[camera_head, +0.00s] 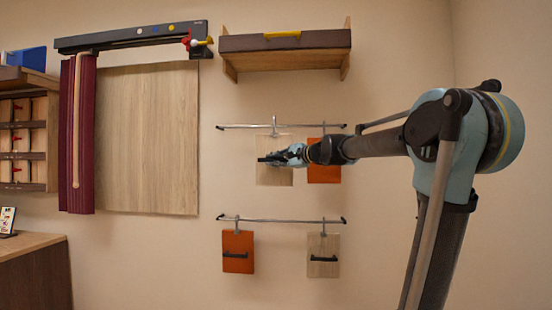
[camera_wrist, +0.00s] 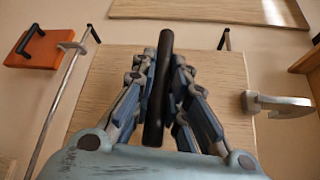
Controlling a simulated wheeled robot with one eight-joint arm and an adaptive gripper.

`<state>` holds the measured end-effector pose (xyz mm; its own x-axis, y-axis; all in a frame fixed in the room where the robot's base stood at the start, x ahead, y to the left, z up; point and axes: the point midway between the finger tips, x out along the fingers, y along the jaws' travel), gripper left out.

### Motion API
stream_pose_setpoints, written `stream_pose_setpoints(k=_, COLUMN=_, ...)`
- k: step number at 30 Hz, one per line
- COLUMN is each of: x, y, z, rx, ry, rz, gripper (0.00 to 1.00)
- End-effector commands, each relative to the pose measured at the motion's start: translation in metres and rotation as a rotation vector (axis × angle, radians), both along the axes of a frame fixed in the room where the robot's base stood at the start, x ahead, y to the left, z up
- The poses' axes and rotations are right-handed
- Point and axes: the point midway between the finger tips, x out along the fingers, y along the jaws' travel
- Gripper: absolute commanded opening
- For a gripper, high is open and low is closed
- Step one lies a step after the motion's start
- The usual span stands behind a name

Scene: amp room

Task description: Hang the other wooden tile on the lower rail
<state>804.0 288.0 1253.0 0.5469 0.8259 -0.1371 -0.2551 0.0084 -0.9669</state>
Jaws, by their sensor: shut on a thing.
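My gripper (camera_head: 270,158) is shut on the black handle (camera_wrist: 160,90) of a pale wooden tile (camera_head: 275,175). In the wrist view that tile (camera_wrist: 112,72) lies behind the fingers, its grey hook (camera_wrist: 275,103) sticking out to the right. In the head view the tile is at the upper rail (camera_head: 240,126), and its hook top stands a little above the rail line. I cannot tell whether the hook touches the rail. The lower rail (camera_head: 280,221) carries an orange tile (camera_head: 238,243) on the left and another wooden tile (camera_head: 323,246) on the right.
An orange tile (camera_head: 325,174) hangs on the upper rail, partly behind my wrist. The lower rail's middle is free. A shelf (camera_head: 285,46) is above, and a large wooden panel (camera_head: 148,140) with a maroon curtain (camera_head: 78,140) is at left.

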Motion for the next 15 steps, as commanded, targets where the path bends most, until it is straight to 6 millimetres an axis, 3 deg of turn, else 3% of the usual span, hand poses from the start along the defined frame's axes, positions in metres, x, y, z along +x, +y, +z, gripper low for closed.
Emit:
stream_pose_setpoints(k=6, x=0.03, y=0.005, z=-0.058, rx=0.001, ry=-0.001, rz=0.0, gripper=0.0)
stream_pose_setpoints(k=15, x=0.057, y=0.01, z=-0.14, rx=0.0, ry=-0.001, rz=0.0, gripper=0.0)
